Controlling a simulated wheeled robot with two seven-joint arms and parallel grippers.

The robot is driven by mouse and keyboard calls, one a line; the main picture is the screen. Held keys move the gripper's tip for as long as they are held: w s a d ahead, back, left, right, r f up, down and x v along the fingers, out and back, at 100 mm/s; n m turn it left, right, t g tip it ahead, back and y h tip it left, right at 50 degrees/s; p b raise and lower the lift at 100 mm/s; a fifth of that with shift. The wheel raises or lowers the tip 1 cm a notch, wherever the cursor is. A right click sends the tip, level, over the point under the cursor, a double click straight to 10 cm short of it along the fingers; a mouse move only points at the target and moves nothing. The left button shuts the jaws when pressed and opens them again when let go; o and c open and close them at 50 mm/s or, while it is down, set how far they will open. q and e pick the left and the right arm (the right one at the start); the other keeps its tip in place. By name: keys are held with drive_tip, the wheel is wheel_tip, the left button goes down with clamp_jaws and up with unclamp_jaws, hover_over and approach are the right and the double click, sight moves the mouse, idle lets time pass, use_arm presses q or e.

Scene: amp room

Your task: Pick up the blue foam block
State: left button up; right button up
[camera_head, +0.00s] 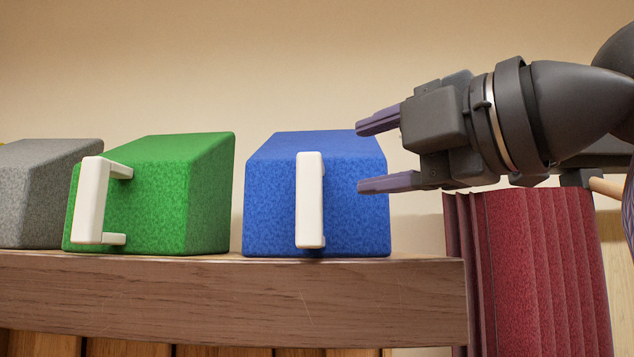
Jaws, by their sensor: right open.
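The blue foam block (270,195) sits on a wooden shelf (230,298) near its right end. It has a sloped top and an upright white handle (309,200) on its front face. My right gripper (366,156) comes in from the right with its two purple fingers apart, one above the other. The fingertips overlap the right edge of the blue block in the picture; I cannot tell whether they touch it. Nothing is between the fingers except the view of the block's edge and the wall. My left gripper is not in view.
A green foam block (165,195) with a white handle stands left of the blue one, a gap between them. A grey block (35,195) is at the far left. Dark red ridged foam (535,270) stands right of the shelf's end, below my right arm. A plain wall is behind.

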sight(324, 168)
drive_tip(key=p+x, duration=0.3)
drive_tip(key=x, duration=0.3)
drive_tip(key=shift+s+d, duration=0.1)
drive_tip(key=shift+s, duration=0.15)
drive_tip(key=shift+c, duration=0.9)
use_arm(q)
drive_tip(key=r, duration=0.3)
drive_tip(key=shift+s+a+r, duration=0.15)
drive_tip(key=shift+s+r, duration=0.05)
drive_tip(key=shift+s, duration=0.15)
use_arm(e)
clamp_jaws()
